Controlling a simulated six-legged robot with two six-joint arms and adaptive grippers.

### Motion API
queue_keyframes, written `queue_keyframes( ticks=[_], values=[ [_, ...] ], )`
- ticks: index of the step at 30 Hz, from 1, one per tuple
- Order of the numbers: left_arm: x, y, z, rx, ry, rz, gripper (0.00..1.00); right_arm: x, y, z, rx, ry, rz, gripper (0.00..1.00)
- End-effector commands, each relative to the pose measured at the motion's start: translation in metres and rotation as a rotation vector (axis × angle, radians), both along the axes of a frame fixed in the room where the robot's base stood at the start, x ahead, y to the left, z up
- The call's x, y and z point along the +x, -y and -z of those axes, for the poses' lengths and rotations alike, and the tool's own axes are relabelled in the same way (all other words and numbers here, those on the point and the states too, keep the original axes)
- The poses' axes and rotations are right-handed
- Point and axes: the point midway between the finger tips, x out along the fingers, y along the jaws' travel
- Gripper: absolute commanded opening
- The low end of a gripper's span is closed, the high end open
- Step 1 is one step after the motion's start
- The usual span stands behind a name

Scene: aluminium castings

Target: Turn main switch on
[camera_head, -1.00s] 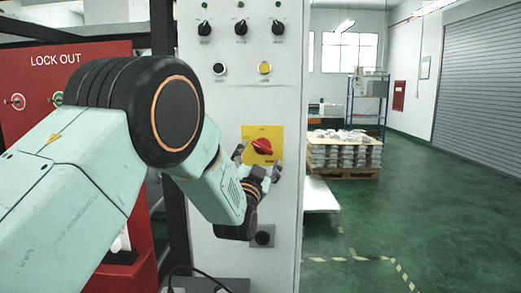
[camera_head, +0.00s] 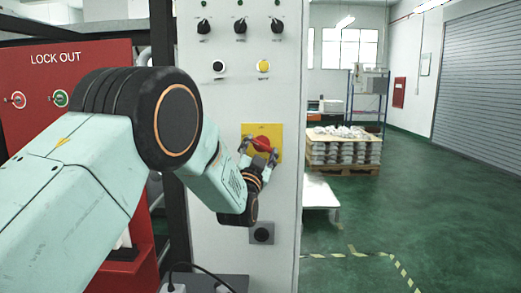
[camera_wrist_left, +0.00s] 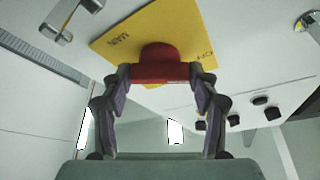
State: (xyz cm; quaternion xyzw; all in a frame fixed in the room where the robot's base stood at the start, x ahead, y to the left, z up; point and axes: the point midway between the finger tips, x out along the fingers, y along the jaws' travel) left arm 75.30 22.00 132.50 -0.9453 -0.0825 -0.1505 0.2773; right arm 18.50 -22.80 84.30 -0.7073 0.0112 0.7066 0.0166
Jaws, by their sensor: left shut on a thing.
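The main switch is a red rotary knob (camera_head: 262,144) on a yellow plate (camera_head: 276,130) on the front of the grey-white cabinet (camera_head: 213,115). My left gripper (camera_head: 258,150) is at the knob, with a finger on each side of it. In the left wrist view the red knob (camera_wrist_left: 162,66) sits between the two fingertips of my left gripper (camera_wrist_left: 160,78), which is shut on it. The yellow plate (camera_wrist_left: 135,38) there reads "MAIN" and part of a second word. My right gripper is not in view.
Black selector knobs (camera_head: 240,27), a black button (camera_head: 218,67) and a yellow button (camera_head: 263,66) are above on the cabinet. A red lock-out board (camera_head: 95,60) stands at the left. A loaded pallet (camera_head: 343,150) stands behind at the right. Green floor (camera_head: 440,200) is open at the right.

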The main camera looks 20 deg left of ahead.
Motion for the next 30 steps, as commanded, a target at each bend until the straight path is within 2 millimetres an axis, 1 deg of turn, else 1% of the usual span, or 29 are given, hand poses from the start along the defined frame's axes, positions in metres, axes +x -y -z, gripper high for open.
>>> queue_keyframes(
  ticks=[1,6,8,9,14,20,26,30],
  values=[
    [-0.0003,0.0007,-0.0006,0.002,0.002,0.001,0.49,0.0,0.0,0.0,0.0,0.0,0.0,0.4],
    [-0.0003,0.0009,-0.0007,0.002,0.002,0.001,0.35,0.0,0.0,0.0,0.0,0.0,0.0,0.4],
    [-0.0002,0.0008,-0.0008,0.002,0.002,0.001,0.3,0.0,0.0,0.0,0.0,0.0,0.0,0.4],
    [-0.0002,0.0008,-0.0008,0.002,0.002,0.001,0.29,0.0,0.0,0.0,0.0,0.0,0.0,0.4],
    [-0.0002,0.0004,-0.001,0.013,-0.001,0.002,0.29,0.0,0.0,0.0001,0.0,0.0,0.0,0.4],
    [-0.0004,-0.0007,-0.0018,0.082,-0.021,0.0,0.29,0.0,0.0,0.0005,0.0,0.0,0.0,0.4],
    [-0.0005,-0.0019,-0.0032,0.225,-0.06,-0.001,0.29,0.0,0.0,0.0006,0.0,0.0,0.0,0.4],
    [-0.0007,-0.0027,-0.0036,0.352,-0.098,-0.001,0.29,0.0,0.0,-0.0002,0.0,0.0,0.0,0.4]
  ],
)
